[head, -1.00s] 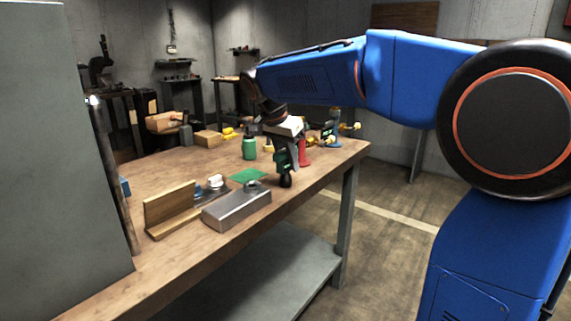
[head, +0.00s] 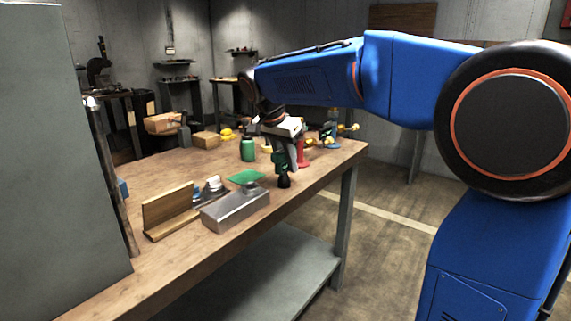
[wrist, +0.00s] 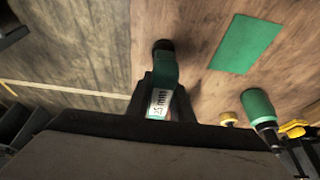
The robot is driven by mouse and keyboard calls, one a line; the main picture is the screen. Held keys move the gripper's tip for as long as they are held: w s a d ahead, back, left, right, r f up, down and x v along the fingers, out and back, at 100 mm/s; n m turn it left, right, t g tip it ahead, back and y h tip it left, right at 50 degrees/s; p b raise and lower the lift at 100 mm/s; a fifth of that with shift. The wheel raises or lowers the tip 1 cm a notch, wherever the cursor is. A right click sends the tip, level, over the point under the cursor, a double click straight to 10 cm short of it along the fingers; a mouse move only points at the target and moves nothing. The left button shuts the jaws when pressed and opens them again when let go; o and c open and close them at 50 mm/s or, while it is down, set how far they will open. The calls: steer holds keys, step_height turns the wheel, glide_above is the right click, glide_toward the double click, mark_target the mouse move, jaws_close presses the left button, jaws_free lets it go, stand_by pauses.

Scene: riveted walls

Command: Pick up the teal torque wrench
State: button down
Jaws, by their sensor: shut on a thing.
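The teal torque wrench (head: 283,168) stands roughly upright in my gripper (head: 286,160), at the right-hand front edge of the bench, with its dark end pointing down. In the wrist view the wrench (wrist: 164,72) shows as a teal body with a round dark end and a pale marked panel. My gripper (wrist: 163,100) is shut on it, with a dark finger on either side. I cannot tell whether its dark end touches the bench. Part of its body is hidden by the fingers.
The wooden bench (head: 165,182) holds a green mat (head: 246,176), a green bottle-like object (head: 248,150), a grey metal box (head: 235,211) and a wooden angle piece (head: 170,209). A red object (head: 303,152) stands just behind my gripper. A grey cabinet (head: 60,160) blocks the left.

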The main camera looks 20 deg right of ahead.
step_height(320, 180, up, 10)
stand_by(0.5)
steer(key=c, duration=2.2)
jaws_free()
jaws_close()
